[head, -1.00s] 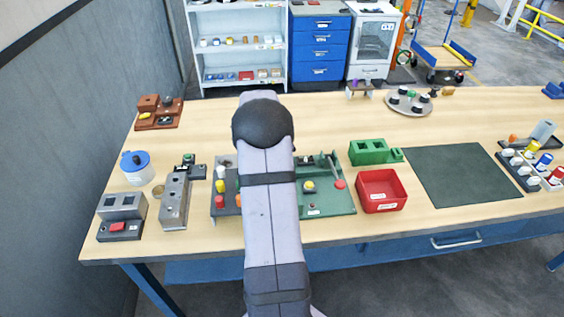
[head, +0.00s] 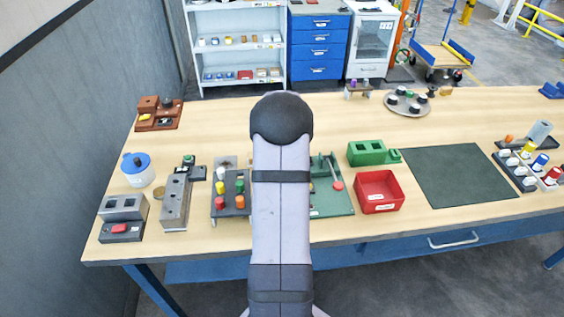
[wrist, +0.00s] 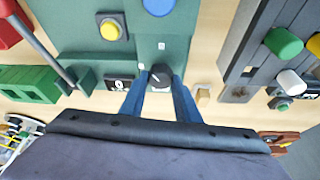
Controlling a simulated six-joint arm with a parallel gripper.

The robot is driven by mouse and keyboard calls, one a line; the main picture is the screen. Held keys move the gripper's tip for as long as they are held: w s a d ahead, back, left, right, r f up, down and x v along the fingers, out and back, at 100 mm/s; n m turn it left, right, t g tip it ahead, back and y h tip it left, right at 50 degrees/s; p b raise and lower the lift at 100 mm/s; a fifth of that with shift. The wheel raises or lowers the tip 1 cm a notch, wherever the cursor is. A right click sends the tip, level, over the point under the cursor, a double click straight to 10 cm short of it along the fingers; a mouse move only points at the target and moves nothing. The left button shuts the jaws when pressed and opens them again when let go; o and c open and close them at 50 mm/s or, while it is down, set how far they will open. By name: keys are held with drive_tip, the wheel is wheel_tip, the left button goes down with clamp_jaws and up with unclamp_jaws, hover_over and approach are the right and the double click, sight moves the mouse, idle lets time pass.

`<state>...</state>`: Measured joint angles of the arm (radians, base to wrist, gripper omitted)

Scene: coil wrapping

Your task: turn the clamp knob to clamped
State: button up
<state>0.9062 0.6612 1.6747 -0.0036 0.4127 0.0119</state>
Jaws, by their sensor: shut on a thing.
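The clamp knob (wrist: 161,74) is a small dark round knob with a light mark on top, at the edge of the green fixture plate (wrist: 172,45) in the wrist view. The two blue fingers of my gripper (wrist: 160,88) stand on either side of it and are shut on it. In the head view my arm hides the knob, my gripper and the left part of the green fixture plate (head: 333,203).
A yellow button (wrist: 110,30) and a red-ended lever (head: 338,185) are on the plate. A rack of coloured pegs (head: 230,203) stands left of my arm. A red bin (head: 380,205) and a green block (head: 367,153) stand to the right.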

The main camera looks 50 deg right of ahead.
drive_tip(key=n+b, duration=0.2)
drive_tip(key=n, duration=0.1)
drive_tip(key=shift+d+f+t+y+b, duration=0.15)
drive_tip(key=shift+f+t+y+b, duration=0.05)
drive_tip(key=shift+t+y+b, duration=0.2)
drive_tip(key=n+y+b, duration=0.1)
drive_tip(key=n+b, duration=0.1)
drive_tip(key=b, duration=0.1)
drive_tip(key=shift+s+d+f+n+t, duration=0.1)
drive_tip(key=shift+n+t, duration=0.2)
drive_tip(key=n+b, duration=0.1)
drive_tip(key=n+y+b, duration=0.1)
drive_tip(key=n, duration=0.1)
drive_tip(key=n+b, duration=0.1)
drive_tip(key=shift+r+n+y, duration=0.3)
drive_tip(key=shift+n+y, duration=0.1)
drive_tip(key=o, duration=1)
drive_tip(key=shift+b+v, duration=0.85)
drive_tip(key=shift+v, duration=2.85)
drive_tip(key=shift+f, duration=0.1)
